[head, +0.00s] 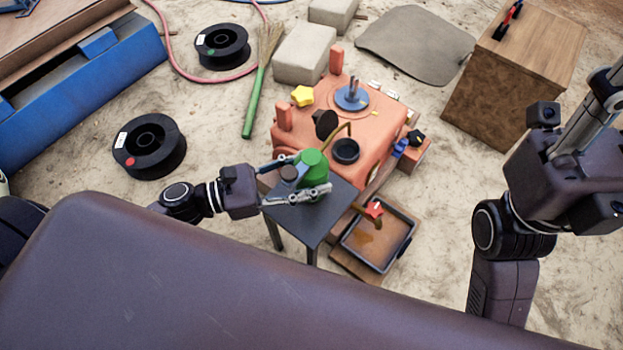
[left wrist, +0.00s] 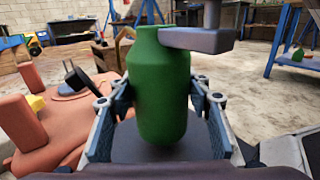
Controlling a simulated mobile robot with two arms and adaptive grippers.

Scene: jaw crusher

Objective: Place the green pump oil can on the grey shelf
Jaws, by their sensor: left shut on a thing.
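The green pump oil can (head: 312,160) is upright between the fingers of my left gripper (head: 305,182), which is shut on it. In the left wrist view the can's green body (left wrist: 160,90) stands between the two fingers, with a grey part crossing its upper right. The small dark grey shelf (head: 312,221) is directly under the can and gripper. Its top also shows below the can in the left wrist view (left wrist: 145,148). I cannot tell whether the can's base touches it. My right gripper (head: 598,105) is at the right edge, partly cut off, away from the shelf.
A dark tray (head: 378,242) is at the shelf's right. A wooden box (head: 515,85) is at the back right. Black spools (head: 150,147) lie left.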

